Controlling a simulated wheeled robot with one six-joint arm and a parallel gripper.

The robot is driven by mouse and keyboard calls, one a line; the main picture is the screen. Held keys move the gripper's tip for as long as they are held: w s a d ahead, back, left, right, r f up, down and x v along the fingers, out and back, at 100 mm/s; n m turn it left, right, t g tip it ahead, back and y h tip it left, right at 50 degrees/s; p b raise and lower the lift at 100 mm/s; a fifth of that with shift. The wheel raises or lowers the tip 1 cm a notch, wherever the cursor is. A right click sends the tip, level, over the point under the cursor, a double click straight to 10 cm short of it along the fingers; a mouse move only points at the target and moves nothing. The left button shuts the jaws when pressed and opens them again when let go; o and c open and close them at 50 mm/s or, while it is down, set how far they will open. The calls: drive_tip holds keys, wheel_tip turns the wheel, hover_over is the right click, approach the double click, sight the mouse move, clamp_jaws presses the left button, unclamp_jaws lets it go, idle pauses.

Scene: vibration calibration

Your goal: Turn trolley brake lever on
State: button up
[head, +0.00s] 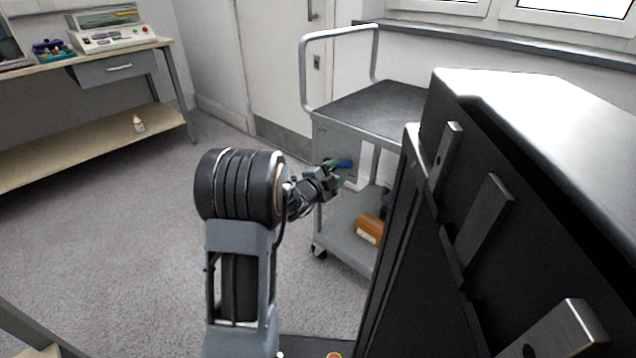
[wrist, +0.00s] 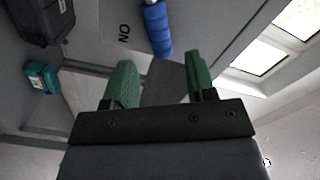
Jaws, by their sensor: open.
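The grey trolley (head: 340,129) stands beyond my arm, with a dark top and a lower shelf. Its brake lever has a blue handle (head: 344,164) on the near end panel. In the wrist view the blue handle (wrist: 158,28) lies ahead of the gap between my fingertips, not gripped. Lettering like "ON" (wrist: 124,33), turned in the picture, is on the panel beside it. My gripper (head: 336,173), with green fingertips, is close to the lever; it also shows in the wrist view (wrist: 162,72), open and empty. The lever's pivot is hard to make out.
A large black cabinet (head: 400,260) stands close on the right, hiding part of the trolley. An orange-brown object (head: 369,229) lies on the trolley's lower shelf. A workbench (head: 90,54) with an instrument (head: 112,36) stands at the left. Carpet (head: 130,230) is clear between.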

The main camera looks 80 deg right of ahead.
drive_tip(key=p+v, duration=0.2)
drive_tip(key=v, duration=0.8)
idle(0.3)
